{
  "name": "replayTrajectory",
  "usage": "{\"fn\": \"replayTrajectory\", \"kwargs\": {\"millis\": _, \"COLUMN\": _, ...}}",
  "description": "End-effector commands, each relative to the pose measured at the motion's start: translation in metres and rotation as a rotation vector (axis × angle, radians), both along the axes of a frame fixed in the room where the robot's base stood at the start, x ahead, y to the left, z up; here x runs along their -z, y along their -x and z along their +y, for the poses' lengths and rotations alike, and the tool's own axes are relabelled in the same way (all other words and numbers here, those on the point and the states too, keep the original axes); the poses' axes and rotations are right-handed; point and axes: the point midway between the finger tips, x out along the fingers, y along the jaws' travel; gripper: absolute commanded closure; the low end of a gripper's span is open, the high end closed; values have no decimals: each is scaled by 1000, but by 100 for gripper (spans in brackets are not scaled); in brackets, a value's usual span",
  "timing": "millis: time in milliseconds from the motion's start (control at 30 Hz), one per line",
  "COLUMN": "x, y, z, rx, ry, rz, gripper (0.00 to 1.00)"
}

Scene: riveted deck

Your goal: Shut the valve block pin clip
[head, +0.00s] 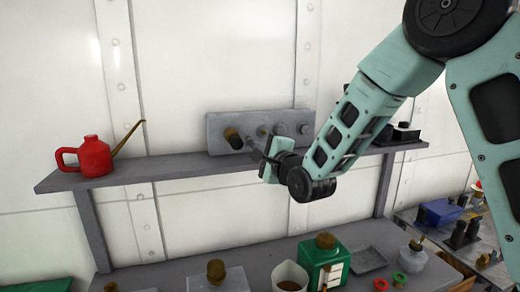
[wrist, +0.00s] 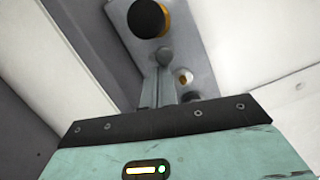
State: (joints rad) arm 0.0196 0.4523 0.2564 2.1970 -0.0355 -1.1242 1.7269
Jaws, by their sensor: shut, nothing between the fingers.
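A grey block (head: 222,128) with several round knobs on its front stands on the wall shelf; I take it to be the valve block. It fills the top of the wrist view (wrist: 192,38). Its leftmost knob (head: 232,135) is large, dark and brass and shows at the top of the wrist view (wrist: 148,18). My gripper (head: 254,147) is in front of the block, just right of that knob. Its fingers are shut and empty, and their tips (wrist: 161,72) are close to a small grey rounded part (wrist: 165,56). I cannot tell contact or make out the pin clip.
A red oil can (head: 92,158) stands at the left of the shelf (head: 150,172). Dark items (head: 402,133) sit at its right end. A lower bench holds a green can (head: 322,262), a cup (head: 290,275) and a grey tray (head: 369,258). The shelf between oil can and block is clear.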

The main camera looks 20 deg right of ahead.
Motion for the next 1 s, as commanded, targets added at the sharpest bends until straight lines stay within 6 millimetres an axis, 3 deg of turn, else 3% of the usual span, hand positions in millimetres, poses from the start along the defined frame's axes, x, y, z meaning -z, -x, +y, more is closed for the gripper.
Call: {"fn": "replayTrajectory", "kwargs": {"millis": 1000, "x": 6, "y": 0, "z": 4, "rx": 0, "ry": -197, "rz": -1, "gripper": 100}}
